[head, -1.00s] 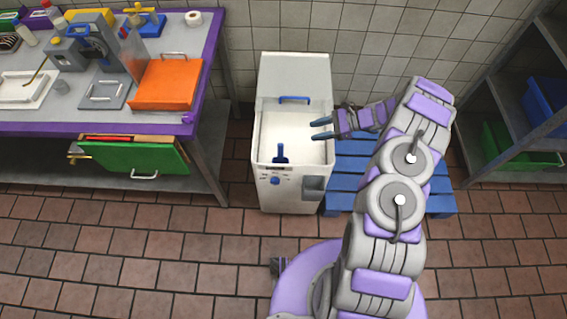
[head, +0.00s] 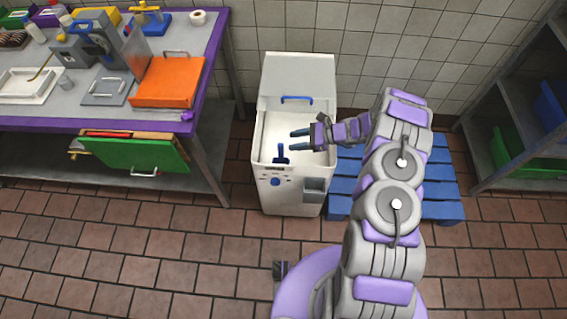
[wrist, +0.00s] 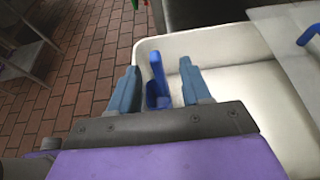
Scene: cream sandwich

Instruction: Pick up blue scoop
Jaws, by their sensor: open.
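The blue scoop (head: 281,153) stands with its handle up at the front inside the white bin of the machine (head: 262,205). In the wrist view the scoop (wrist: 158,80) shows between my two fingers, at the bin's rim (wrist: 215,37). My gripper (head: 296,140) is open over the bin, just behind and to the right of the scoop in the head view. In the wrist view my gripper (wrist: 160,90) has its fingers apart with nothing seen held. I cannot tell how far the fingertips are from the scoop.
The machine's lid has a blue handle (head: 297,99) behind the bin. A blue pallet (head: 440,180) lies to the right.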

